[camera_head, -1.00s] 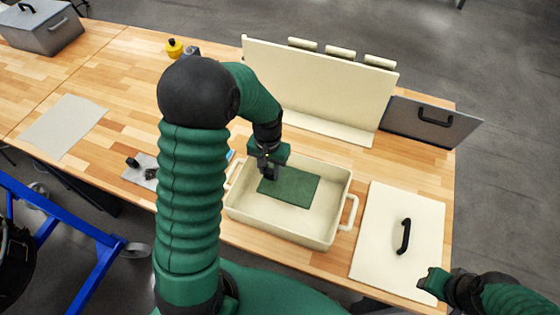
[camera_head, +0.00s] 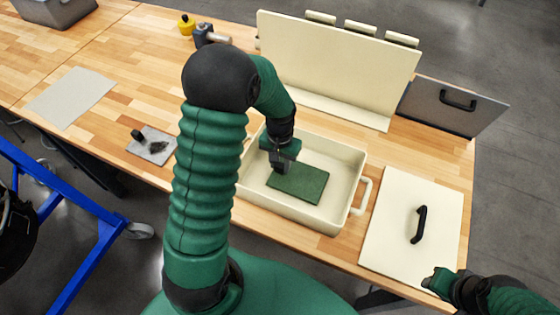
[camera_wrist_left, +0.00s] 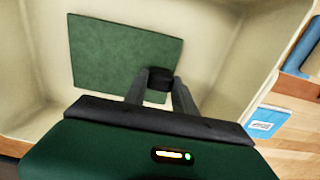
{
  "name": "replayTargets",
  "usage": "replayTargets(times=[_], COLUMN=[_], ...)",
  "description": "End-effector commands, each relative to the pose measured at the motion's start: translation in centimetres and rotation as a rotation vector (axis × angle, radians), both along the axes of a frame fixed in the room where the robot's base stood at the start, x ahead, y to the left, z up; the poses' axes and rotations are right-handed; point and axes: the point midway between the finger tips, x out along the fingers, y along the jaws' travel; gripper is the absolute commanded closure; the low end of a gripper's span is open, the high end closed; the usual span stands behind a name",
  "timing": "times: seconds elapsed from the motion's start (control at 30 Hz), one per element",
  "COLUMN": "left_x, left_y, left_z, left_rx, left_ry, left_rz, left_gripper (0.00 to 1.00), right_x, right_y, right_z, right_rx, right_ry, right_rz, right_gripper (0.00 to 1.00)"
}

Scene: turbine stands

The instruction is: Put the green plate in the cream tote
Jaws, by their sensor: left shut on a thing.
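The green plate (camera_head: 299,183) is inside the cream tote (camera_head: 333,222), within its walls and close over the floor. Whether it touches the floor is hard to tell. My left gripper (camera_head: 280,167) reaches down into the tote and is shut on the plate's black grip near one edge. In the left wrist view the fingers (camera_wrist_left: 158,90) close around this black grip, and the plate (camera_wrist_left: 120,55) lies flat beyond them within the tote's pale walls (camera_wrist_left: 25,60). My right gripper (camera_head: 436,280) is at the lower right, beside the cream lid; its jaw opening is unclear.
A cream lid (camera_head: 395,225) with a black handle lies right of the tote. A cream panel (camera_head: 335,62) and a grey panel (camera_head: 440,107) stand behind.

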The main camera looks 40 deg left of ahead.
Motion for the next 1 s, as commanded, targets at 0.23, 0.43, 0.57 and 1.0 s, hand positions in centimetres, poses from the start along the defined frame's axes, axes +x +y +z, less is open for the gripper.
replayTargets(times=[0.23, 0.43, 0.57, 1.0], left_x=[0.11, 0.07, 0.06, 0.03], left_y=[0.12, 0.12, 0.12, 0.11], left_z=[-0.02, -0.37, -0.39, -0.51], left_rx=[-0.001, -0.001, -0.001, -0.001], left_ry=[0.000, 0.000, -0.001, 0.002], left_rz=[0.000, 0.000, 0.000, 0.000], left_gripper=[1.00, 1.00, 0.59, 0.36], right_x=[0.00, 0.00, 0.01, -0.01], right_y=[-0.01, -0.01, 0.00, -0.01], right_z=[0.03, -0.17, -0.16, -0.20], right_rx=[0.000, 0.000, 0.000, 0.000], right_ry=[0.000, 0.000, 0.000, 0.000], right_rz=[0.000, 0.000, 0.000, 0.000], right_gripper=[0.64, 0.64, 0.64, 0.64])
